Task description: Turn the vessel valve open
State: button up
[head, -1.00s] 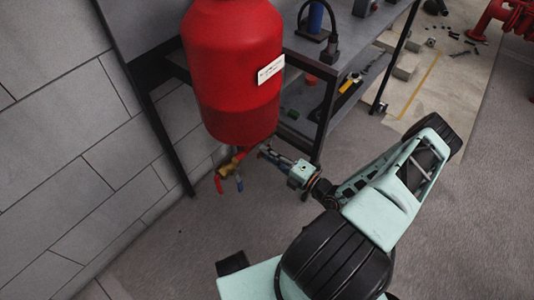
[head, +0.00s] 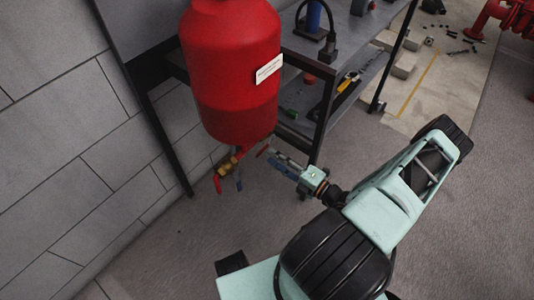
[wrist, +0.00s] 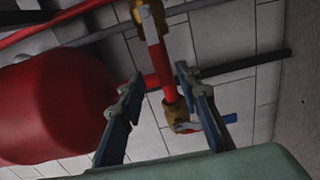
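The red vessel (head: 232,80) hangs at the left beside the block wall.
A dark metal shelf (head: 335,85) with tools stands right behind the vessel, its leg close to my gripper. The block wall (head: 60,150) is at the left. The floor (head: 175,250) below the valve is clear.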

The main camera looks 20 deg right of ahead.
jog(key=v, duration=0.7)
jog(key=shift+s+d, duration=0.2)
jog(key=shift+s, duration=0.15)
jog(key=shift+r, duration=0.1)
